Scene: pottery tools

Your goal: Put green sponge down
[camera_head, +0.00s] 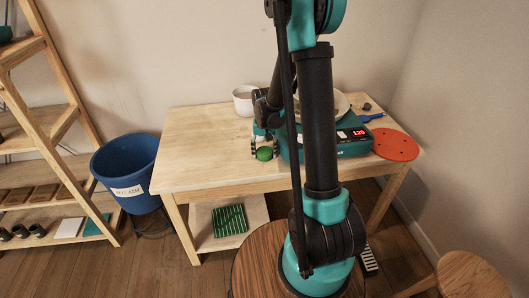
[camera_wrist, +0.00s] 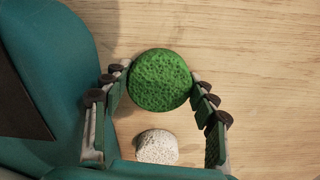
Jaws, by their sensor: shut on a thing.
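The green sponge (camera_wrist: 160,80) is round and porous, held between the fingertips of my gripper (camera_wrist: 162,85) in the wrist view. In the head view the sponge (camera_head: 264,154) is at the front part of the wooden table (camera_head: 190,150), beside the teal scale-like device (camera_head: 352,142). My gripper (camera_head: 264,146) is over the table there, pointing down. Whether the sponge touches the tabletop is hard to tell.
A pale speckled stone-like piece (camera_wrist: 157,147) lies near the sponge. A white bowl (camera_head: 243,101) stands at the back. An orange-red disc (camera_head: 396,145) lies at the right. A blue bucket (camera_head: 127,172) stands left of the table. The table's left side is clear.

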